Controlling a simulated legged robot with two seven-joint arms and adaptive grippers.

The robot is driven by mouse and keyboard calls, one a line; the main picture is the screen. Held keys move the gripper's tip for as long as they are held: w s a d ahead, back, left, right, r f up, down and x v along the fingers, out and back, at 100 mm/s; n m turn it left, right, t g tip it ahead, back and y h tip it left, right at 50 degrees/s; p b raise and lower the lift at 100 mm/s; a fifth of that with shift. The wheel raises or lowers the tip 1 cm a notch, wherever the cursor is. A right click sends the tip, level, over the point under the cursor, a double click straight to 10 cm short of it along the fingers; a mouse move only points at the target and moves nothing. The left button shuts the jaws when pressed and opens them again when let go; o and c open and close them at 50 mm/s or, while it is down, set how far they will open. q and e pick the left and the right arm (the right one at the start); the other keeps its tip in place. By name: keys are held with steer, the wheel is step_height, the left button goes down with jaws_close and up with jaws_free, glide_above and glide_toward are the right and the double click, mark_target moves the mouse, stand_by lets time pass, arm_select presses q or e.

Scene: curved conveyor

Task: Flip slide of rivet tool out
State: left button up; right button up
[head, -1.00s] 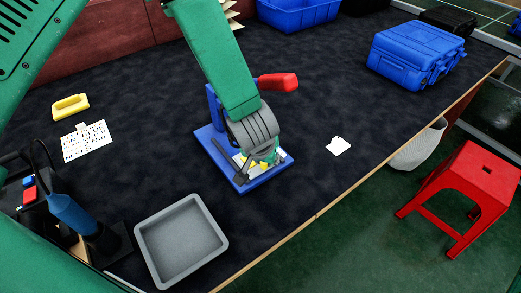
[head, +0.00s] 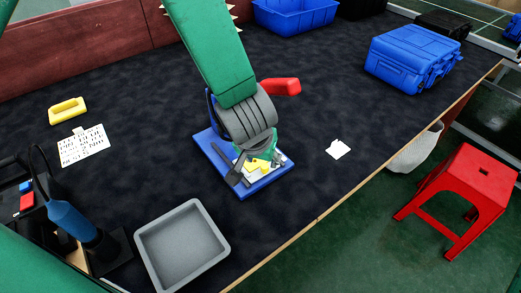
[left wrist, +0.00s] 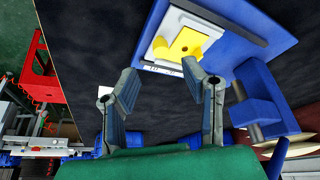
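The rivet tool has a blue base (head: 262,188) and a red handle (head: 281,86), and stands on the dark table. My left gripper (head: 256,167) is over its base in the head view and hides much of its body. In the left wrist view the gripper (left wrist: 160,78) has its two fingers apart with nothing between them. A yellow piece (left wrist: 186,43) on a pale plate of the tool's base (left wrist: 248,38) lies just beyond the fingertips; contact cannot be told. My right gripper is not in view.
A grey tray (head: 222,237) is at the front. A blue case (head: 415,55) and a blue bin (head: 296,14) stand farther back. A white card (head: 338,149) lies right of the tool. A soldering-type tool (head: 72,220) is at left. A red stool (head: 482,175) stands beyond the table edge.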

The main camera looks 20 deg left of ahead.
arm_select(q)
steer(key=shift+d+v, duration=0.2)
steer(key=shift+v, duration=2.5)
steer(key=shift+d, duration=0.1)
